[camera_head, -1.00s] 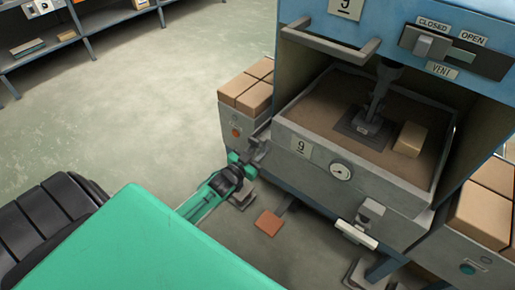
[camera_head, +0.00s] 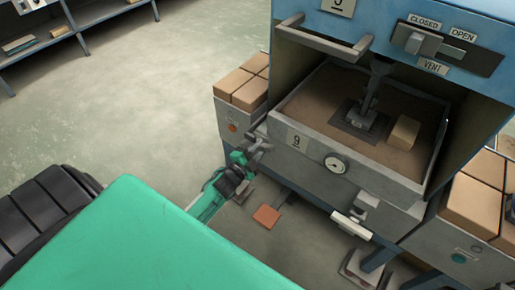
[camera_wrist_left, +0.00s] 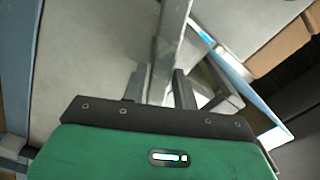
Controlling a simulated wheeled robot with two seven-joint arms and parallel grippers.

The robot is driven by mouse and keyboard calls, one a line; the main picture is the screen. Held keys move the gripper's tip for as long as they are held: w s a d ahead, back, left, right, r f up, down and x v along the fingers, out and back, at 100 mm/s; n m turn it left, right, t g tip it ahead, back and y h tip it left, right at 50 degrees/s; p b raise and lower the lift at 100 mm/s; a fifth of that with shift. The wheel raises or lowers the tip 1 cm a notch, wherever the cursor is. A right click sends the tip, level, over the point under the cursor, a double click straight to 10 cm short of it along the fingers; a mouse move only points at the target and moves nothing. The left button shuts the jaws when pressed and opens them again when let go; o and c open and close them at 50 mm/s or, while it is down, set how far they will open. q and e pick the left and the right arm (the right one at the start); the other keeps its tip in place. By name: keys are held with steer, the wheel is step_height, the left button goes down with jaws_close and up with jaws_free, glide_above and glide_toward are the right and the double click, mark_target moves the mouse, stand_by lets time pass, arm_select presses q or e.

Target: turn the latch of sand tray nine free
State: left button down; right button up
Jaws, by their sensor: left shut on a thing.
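Sand tray nine (camera_head: 385,172) is a grey, sand-filled tray in the open blue oven, with a "9" plate (camera_head: 296,141) and a round dial (camera_head: 335,163) on its front. My left gripper (camera_head: 258,147) is at the tray's front left corner. In the left wrist view its two fingers (camera_wrist_left: 160,88) are shut on a grey bar, which looks like the latch lever (camera_wrist_left: 173,42). The gripper mostly hides the latch in the head view, so its exact angle is unclear. My right gripper is out of view.
Boxes (camera_head: 240,88) flank the oven on both sides. An orange-brown plate (camera_head: 266,216) lies on the floor below. The floor at left is clear up to the shelves.

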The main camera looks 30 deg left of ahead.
arm_select(q)
steer(key=shift+d+f+m, duration=0.1)
steer(key=shift+f+m, duration=0.15)
steer(key=shift+m, duration=0.65)
steer(key=shift+f+m+b, duration=0.15)
steer(key=shift+m+b, duration=0.3)
steer(key=shift+m, duration=0.45)
steer(key=shift+f+m+b, duration=0.15)
steer(key=shift+m+b, duration=0.25)
steer(key=shift+m, duration=0.5)
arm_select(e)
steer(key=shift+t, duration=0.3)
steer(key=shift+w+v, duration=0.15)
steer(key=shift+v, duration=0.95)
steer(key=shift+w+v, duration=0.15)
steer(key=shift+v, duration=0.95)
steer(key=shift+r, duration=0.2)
arm_select(q)
steer(key=c, duration=1.3)
jaws_free()
steer(key=shift+c, duration=0.2)
steer(key=shift+o, duration=0.5)
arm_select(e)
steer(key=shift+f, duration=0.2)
